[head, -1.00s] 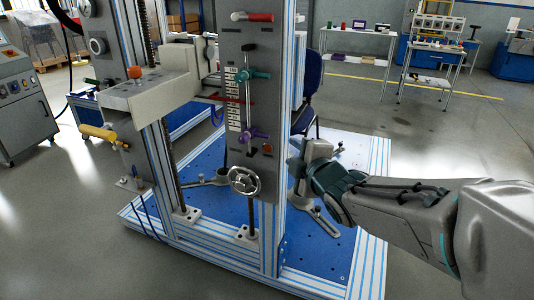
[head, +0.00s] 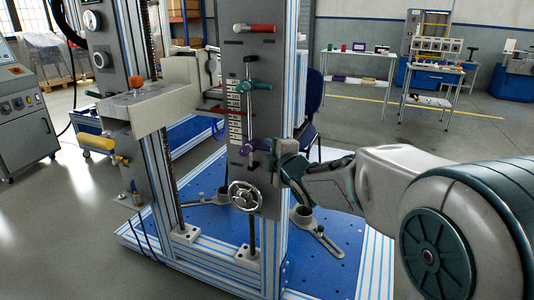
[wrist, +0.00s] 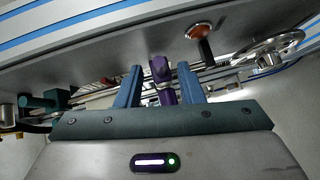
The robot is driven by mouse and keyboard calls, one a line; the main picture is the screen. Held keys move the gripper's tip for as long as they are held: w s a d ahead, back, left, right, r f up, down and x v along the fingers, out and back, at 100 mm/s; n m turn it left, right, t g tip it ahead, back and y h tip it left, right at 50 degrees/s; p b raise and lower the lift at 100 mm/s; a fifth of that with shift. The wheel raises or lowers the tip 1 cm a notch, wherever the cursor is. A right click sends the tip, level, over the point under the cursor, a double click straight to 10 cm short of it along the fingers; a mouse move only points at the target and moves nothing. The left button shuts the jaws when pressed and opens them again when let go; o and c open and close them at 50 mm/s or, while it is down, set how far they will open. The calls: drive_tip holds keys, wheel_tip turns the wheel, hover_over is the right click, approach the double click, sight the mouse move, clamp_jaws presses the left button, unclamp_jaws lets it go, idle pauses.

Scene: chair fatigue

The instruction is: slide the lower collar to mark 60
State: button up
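The lower collar (head: 250,147) is purple and sits low on a vertical rod, beside a white scale strip (head: 235,115) whose numbers are too small to read. A teal upper collar (head: 252,86) sits higher on the same rod. My gripper (head: 282,150) is just right of the purple collar, at the panel's right edge. In the wrist view, its two blue fingers stand apart, and the purple collar (wrist: 161,72) shows between them with gaps on both sides. My gripper (wrist: 160,78) appears open, not closed on it. The teal collar (wrist: 42,101) is at left.
A metal handwheel (head: 245,195) is below the collar; it also shows in the wrist view (wrist: 283,45). A red button (wrist: 200,30) is close to the fingers. A red handle (head: 255,28) is at the panel's top. A grey block (head: 150,105) juts out left.

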drive_tip(key=shift+x, duration=1)
clamp_jaws()
wheel_tip(320, 180, up, 4)
drive_tip(key=shift+r+p, duration=0.15)
drive_tip(key=shift+p, duration=0.85)
unclamp_jaws()
